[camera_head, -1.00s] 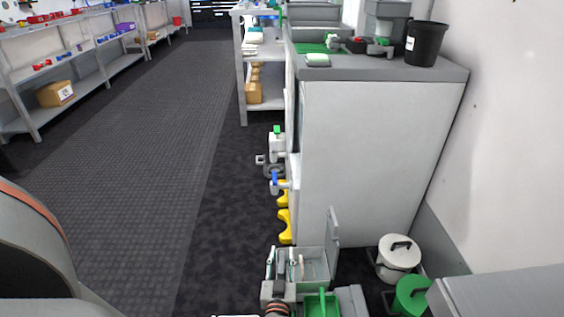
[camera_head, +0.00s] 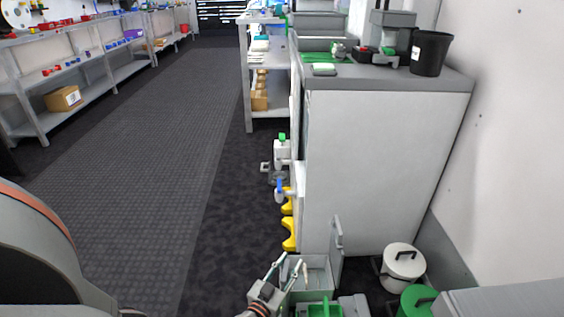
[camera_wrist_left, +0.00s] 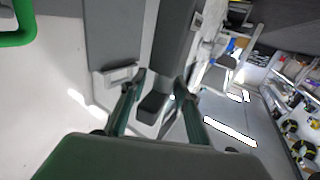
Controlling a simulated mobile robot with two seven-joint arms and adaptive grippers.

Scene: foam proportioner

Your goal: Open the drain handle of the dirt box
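A grey open-topped box (camera_head: 318,267), which looks like the dirt box, stands low at the bottom middle of the head view beside the big white cabinet. Its lid is raised upright on the right. My left gripper (camera_head: 290,262) is tilted over the left side of this box, its two thin fingers apart. In the left wrist view the fingers (camera_wrist_left: 158,88) are open, with a dark grey block (camera_wrist_left: 152,106) showing beyond and between them. I see no clear contact. I cannot pick out the drain handle for certain. My right gripper is not in view.
Valves with a blue handle (camera_head: 280,185) and a green top (camera_head: 282,138) stick out from the white cabinet (camera_head: 385,165), above yellow parts (camera_head: 289,234). A white bucket (camera_head: 403,262) and green bucket (camera_head: 417,300) stand at the right. The floor at left is clear.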

